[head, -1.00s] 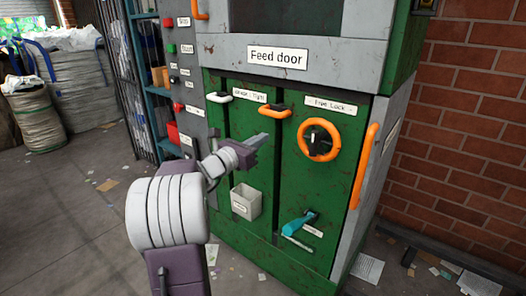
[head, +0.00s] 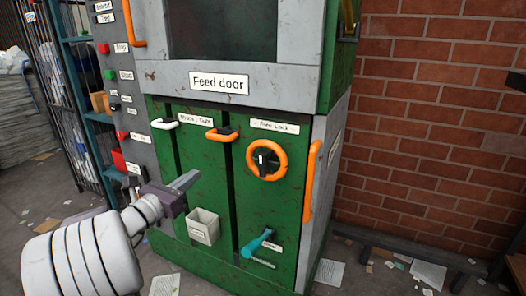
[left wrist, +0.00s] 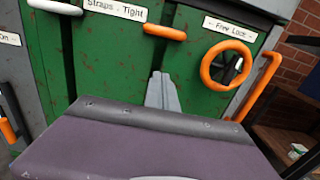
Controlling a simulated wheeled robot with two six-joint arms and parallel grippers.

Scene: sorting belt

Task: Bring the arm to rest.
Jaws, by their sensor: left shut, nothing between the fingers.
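My left gripper (head: 184,181) is shut and empty. It is in front of the green lower panels of the machine (head: 225,175), above and left of a small grey box (head: 203,226). In the left wrist view its closed fingers (left wrist: 162,92) point at the green panel below an orange handle (left wrist: 164,32). Whether the fingertips touch the panel cannot be told, but they look apart from it. My right gripper is not in view.
The machine has a "Feed door" sign (head: 219,84), an orange wheel (head: 281,160), a teal lever (head: 257,241) and a side handle (head: 312,182). A button column (head: 122,80) and a shelf (head: 80,100) stand left. A brick wall (head: 440,130) is right. Paper scraps litter the floor.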

